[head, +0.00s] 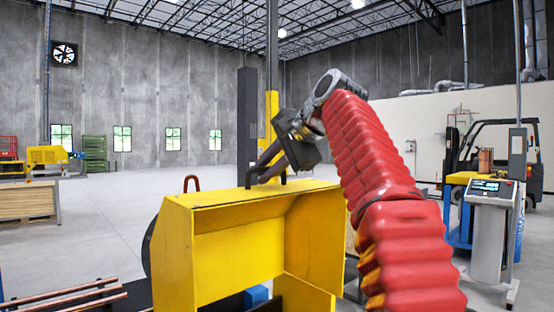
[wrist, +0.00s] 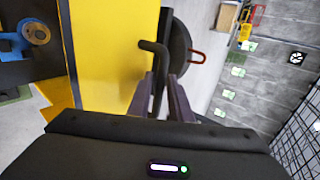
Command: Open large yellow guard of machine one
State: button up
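The large yellow guard (head: 235,250) stands in front of me in the head view, a hood-like box with its hollow side toward me. A black bar handle (head: 265,185) stands on its top; the handle (wrist: 155,48) also shows in the wrist view beside the guard's yellow face (wrist: 105,60). My gripper (head: 263,172) is at the handle, coming down from above. In the wrist view its fingers (wrist: 158,95) are apart, with the handle between them. Gaps show beside the bar, and I see no firm grip. The fingertips are partly hidden in the head view.
A red hook-shaped loop (head: 191,183) rises behind the guard's left side. Copper tubes (head: 75,298) lie at the lower left. A control stand (head: 490,230) and a forklift (head: 495,150) are at the right. The floor behind the guard is largely clear.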

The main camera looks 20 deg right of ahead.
jog(key=v, duration=0.9)
jog(key=shift+s+d+r, duration=0.1)
jog(key=shift+s+r, duration=0.1)
jog(key=shift+s, duration=0.05)
jog(key=shift+v, duration=0.85)
jog(key=shift+s, duration=0.15)
